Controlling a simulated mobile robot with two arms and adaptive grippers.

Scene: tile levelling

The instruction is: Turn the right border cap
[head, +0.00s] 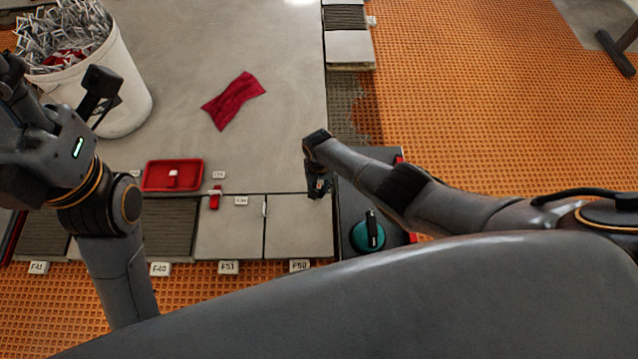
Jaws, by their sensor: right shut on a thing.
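My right gripper (318,187) points down at the right edge of the pale tiles, beside the dark box. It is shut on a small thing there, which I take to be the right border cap. The cap itself is mostly hidden by the fingers, so I cannot tell how far it is turned. A red cap (215,197) stands on a tile joint further left, apart from both grippers. My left gripper (55,82) is raised at the left near the bucket, its fingers spread and empty.
A white bucket (125,98) of metal clips stands at the upper left. A red tray (150,176) and red cloth (234,100) lie on the grey floor. A teal-based tool (366,238) sits on the dark box (348,205). Orange matting (480,90) surrounds the tiles.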

